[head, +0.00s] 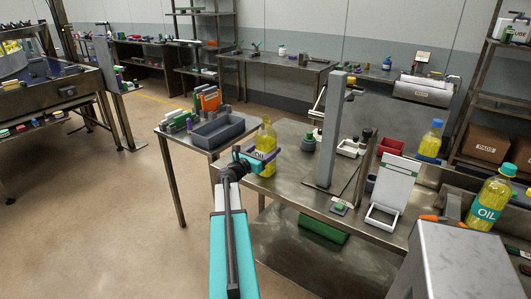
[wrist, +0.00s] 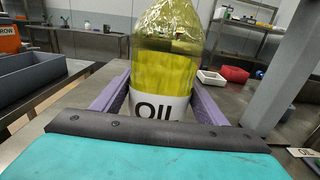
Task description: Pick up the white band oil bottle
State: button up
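The oil bottle with the white band (head: 268,138) is yellow and clear and stands upright at the left part of the steel table. In the wrist view the bottle (wrist: 165,70) fills the upper middle, with "OIL" on its white band (wrist: 158,106). My gripper (head: 250,157) is at the bottle, with one purple finger on each side in the wrist view (wrist: 163,95). The fingers lie close along its sides; I cannot tell whether they press on it. The bottle's base is hidden in the wrist view.
Another oil bottle with a teal band (head: 487,203) stands at the right. A blue-capped yellow bottle (head: 431,140) is behind it. A grey post (head: 331,130) rises right of my gripper. A grey bin (head: 217,132) sits on the side table at left. A white stand (head: 393,186) is further right.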

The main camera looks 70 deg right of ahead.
jog(key=c, duration=1.2)
jog(key=shift+r, duration=0.15)
